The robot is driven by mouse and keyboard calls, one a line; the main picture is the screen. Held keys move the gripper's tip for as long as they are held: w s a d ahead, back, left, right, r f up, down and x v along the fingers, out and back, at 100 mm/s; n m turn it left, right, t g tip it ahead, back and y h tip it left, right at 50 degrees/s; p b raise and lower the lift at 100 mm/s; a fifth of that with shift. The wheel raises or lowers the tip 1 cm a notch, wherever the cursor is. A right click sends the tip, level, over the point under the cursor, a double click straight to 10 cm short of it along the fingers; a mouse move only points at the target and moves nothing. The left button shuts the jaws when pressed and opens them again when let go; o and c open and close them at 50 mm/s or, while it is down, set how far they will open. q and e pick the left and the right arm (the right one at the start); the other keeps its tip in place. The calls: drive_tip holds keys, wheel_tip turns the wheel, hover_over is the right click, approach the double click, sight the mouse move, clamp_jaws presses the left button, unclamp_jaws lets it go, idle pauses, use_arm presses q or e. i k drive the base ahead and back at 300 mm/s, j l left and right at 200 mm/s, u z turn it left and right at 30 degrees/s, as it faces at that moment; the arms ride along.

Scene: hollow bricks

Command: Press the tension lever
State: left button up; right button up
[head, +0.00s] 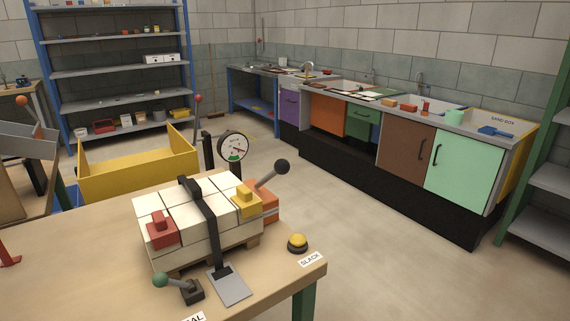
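A lever with a black ball knob (282,166) slants up to the right from an orange block (265,205) at the right side of a strapped stack of white hollow bricks (215,187). A second, smaller lever with a green ball knob (160,280) leans left from a dark base at the table's front. I cannot read which one is labelled tension. A round dial gauge (233,148) stands behind the stack. Neither of my grippers shows in the head view.
A black strap (205,212) crosses the bricks. Red (162,231) and yellow (245,201) corner pieces sit on them. A yellow button (297,242) is near a "SLACK" label (310,259) on the wooden table (110,255). A yellow bin (140,171) stands behind.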

sight(281, 166)
drive_tip(key=l+u, duration=0.1)
drive_tip(key=u, duration=0.3)
drive_tip(key=l+u, duration=0.15)
drive_tip(key=u, duration=0.25)
drive_tip(key=i+l+u, duration=0.1)
drive_tip(key=u, duration=0.3)
drive_tip(key=l+u, duration=0.15)
drive_tip(key=u, duration=0.25)
drive_tip(key=k+l+u, duration=0.2)
drive_tip(key=l+u, duration=0.15)
drive_tip(key=l, duration=0.25)
drive_tip(key=k+l+u, duration=0.2)
drive_tip(key=k+l, duration=0.1)
drive_tip(key=l, duration=0.3)
drive_tip(key=k+l, duration=0.1)
drive_tip(key=l, duration=0.35)
drive_tip(key=u, duration=0.05)
